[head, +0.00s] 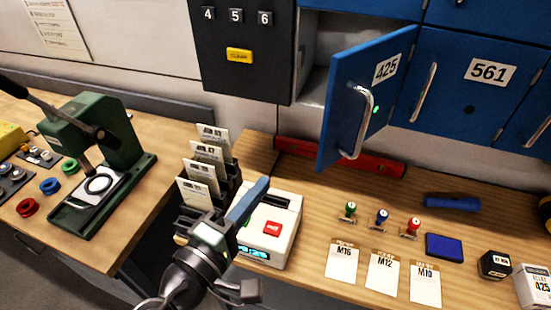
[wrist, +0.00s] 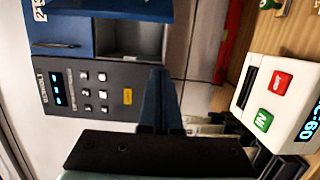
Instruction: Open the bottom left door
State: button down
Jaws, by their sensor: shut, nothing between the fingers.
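The bottom left door (head: 350,110) of the blue cabinet is labelled 425. It stands swung outward in the head view, with a dark gap to the open compartment (head: 314,83) at its left. Its silver handle (head: 364,122) is on its outer face, beside a small green light. My gripper (head: 263,183) is shut and empty, below and left of the door, over the white machine. It is apart from the handle. The wrist view shows its blue fingers (wrist: 155,78) together, with the open compartment (wrist: 142,40) beyond them.
A dark keypad panel (head: 240,75) hangs left of the compartment. Card holders (head: 205,170) and a white machine (head: 275,225) with a red button stand beneath my gripper. A red level (head: 385,164) lies behind the door.

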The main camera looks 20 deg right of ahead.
jog(key=p+x, duration=0.4)
jog(key=x, duration=0.6)
jog(key=s, duration=0.1)
jog(key=s+d+p, duration=0.1)
jog(key=s, duration=0.2)
jog(key=shift+d+p, duration=0.3)
jog(key=shift+p, duration=0.1)
